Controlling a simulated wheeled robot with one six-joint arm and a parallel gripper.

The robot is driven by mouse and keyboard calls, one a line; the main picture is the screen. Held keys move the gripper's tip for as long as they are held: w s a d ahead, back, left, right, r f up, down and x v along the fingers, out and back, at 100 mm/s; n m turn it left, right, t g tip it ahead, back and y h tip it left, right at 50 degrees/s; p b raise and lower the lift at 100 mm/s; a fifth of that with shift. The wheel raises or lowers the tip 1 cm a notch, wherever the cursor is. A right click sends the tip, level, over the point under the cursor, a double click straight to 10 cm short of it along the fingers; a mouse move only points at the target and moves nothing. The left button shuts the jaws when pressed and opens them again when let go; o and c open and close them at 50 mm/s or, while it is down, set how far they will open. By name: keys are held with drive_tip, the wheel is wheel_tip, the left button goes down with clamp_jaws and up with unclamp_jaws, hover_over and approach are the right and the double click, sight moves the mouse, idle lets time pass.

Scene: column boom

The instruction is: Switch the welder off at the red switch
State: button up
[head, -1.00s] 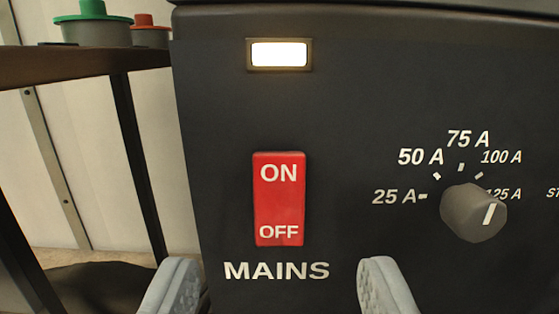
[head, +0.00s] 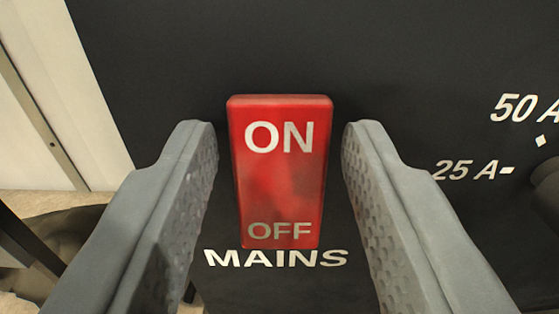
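The red rocker switch (head: 280,185) sits on the dark front panel of the welder (head: 160,60), with ON at its top and OFF at its bottom. The word MAINS is printed below it. The upper part of the switch looks raised toward me, and its lower part lies farther back. My gripper (head: 279,150) is open, with one grey finger on each side of the switch. A narrow dark gap shows between each fingertip and the switch, and nothing is held. The lamp above the switch is out of view now.
The edge of the dial knob (head: 548,195) shows at the right, with 25 A and 50 A marks beside it. A pale wall (head: 60,90) and dark shelf parts lie at the left. The panel above the switch is clear.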

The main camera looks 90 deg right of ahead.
drive_tip(key=c, duration=0.6)
drive_tip(key=shift+a+f+h, duration=0.1)
drive_tip(key=shift+f+h, duration=0.2)
drive_tip(key=shift+h, duration=0.5)
drive_tip(key=shift+a+f+t+h, duration=0.1)
drive_tip(key=shift+f+t+h, duration=0.1)
drive_tip(key=shift+h, duration=0.45)
drive_tip(key=shift+a+f+t+h, duration=0.1)
drive_tip(key=shift+t+h, duration=0.1)
drive_tip(key=shift+h, duration=0.45)
drive_tip(key=o, duration=1)
drive_tip(key=v, duration=1.7)
drive_tip(key=shift+a, duration=0.2)
